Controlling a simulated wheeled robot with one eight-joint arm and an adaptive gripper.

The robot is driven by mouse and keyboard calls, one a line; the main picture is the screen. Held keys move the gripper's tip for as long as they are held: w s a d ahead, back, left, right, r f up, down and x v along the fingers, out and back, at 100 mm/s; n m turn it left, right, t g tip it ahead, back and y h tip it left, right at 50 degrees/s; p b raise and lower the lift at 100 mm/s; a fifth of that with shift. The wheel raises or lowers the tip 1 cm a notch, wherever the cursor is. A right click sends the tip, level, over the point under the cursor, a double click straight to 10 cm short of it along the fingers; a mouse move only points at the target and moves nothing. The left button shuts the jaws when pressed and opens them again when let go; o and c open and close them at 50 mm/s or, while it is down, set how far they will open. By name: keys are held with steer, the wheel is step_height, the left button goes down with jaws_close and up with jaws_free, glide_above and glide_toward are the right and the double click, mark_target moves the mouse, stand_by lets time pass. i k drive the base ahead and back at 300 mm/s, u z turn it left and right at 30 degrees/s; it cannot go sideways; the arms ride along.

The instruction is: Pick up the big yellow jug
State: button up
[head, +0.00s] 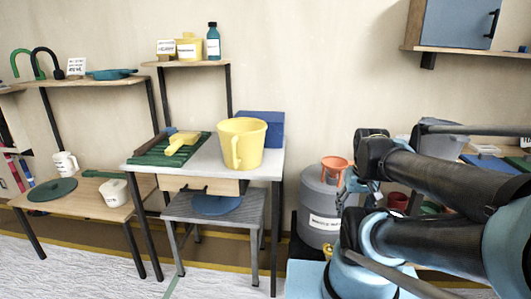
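The big yellow jug (250,146) stands upright on the white-topped table, near its right side. Its handle faces toward me, on the front left. My arm enters from the right edge, with a black and light-blue joint in the middle right. A small dark and light-blue part that looks like my gripper (350,187) shows at the left of the arm, in front of the grey drum. It is apart from the jug, to its right. Its fingers are too small and overlapped to read.
On the white-topped table (204,163), a green ribbed tray (160,154) with a yellow-headed tool lies left of the jug, and a blue box (262,126) stands behind. A grey stool (245,213) stands below.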

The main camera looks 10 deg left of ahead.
mark_target(241, 139)
steer(key=u, duration=1.55)
steer(key=k, duration=0.95)
steer(key=z, duration=0.35)
steer(key=i, duration=0.5)
